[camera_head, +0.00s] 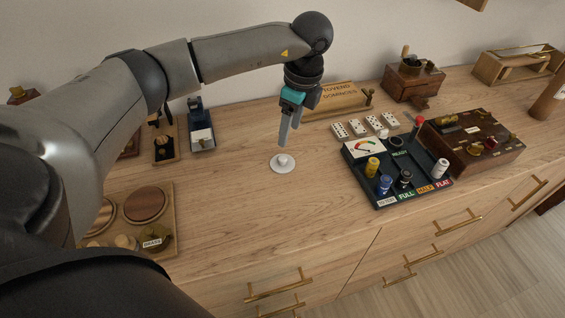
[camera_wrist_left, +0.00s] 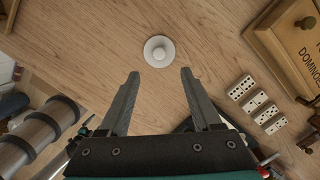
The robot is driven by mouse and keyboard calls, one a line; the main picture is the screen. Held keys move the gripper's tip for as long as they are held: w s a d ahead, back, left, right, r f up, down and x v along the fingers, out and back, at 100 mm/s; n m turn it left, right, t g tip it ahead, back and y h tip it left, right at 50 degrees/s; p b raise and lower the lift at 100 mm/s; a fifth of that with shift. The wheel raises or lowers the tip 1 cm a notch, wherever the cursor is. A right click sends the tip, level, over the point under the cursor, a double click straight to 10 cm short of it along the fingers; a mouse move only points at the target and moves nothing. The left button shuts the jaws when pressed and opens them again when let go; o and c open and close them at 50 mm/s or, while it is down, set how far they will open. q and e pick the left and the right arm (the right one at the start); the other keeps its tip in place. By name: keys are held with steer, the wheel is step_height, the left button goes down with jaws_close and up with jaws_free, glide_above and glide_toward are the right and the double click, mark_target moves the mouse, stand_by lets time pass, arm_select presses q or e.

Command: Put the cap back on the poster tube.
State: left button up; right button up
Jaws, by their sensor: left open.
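A round white cap (camera_head: 283,163) with a small knob on top lies flat on the wooden counter. In the left wrist view the white cap (camera_wrist_left: 159,51) shows just beyond the fingertips, centred between them. My left gripper (camera_head: 289,140) points down above the cap, open and empty, apart from it. Its two fingers (camera_wrist_left: 159,74) are spread wide in the wrist view. A brown cylinder (camera_head: 548,100), cut off at the right edge of the head view, may be the poster tube; I cannot tell for sure. My right gripper is not in view.
Right of the cap are a dark tray (camera_head: 387,190) with coloured battery-like pieces, several dominoes (camera_head: 356,127) and a wooden box (camera_head: 478,142). A domino holder (camera_head: 340,99) stands behind. A board with wooden discs (camera_head: 145,204) lies left. The counter in front is clear.

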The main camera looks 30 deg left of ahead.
arm_select(q)
glide_above(283, 157)
steer(key=d, duration=0.1)
steer(key=shift+d+f, duration=0.1)
steer(key=shift+f, duration=2)
steer(key=shift+f, duration=0.1)
steer(key=f, duration=0.2)
steer(key=a+f+b, duration=0.1)
steer(key=f, duration=0.2)
steer(key=shift+s, duration=0.1)
steer(key=shift+r, duration=0.1)
jaws_close()
